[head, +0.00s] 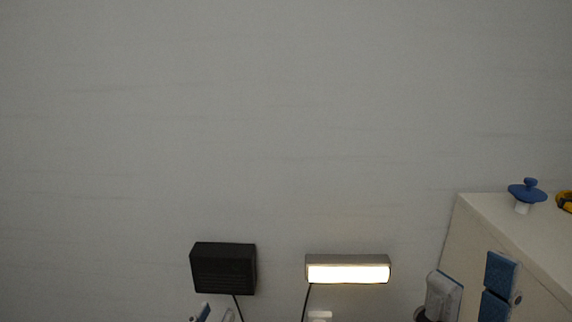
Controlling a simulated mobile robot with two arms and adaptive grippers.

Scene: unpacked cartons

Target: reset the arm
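My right gripper (472,280) shows at the lower right, in front of the pale cabinet. Its grey finger and its blue-padded finger stand apart with nothing seen between them, so it looks open. Only small tips of my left gripper (213,313) show at the bottom edge, below the black box. The rest of it is cut off, so I cannot tell whether it is open or shut.
A black box (223,268) and a lit lamp (348,272) are at the lower middle against the grey wall (250,120), each with a dark cable. A pale cabinet (490,230) at right bears a blue knobbed object (528,190) and a yellow-black item (565,200).

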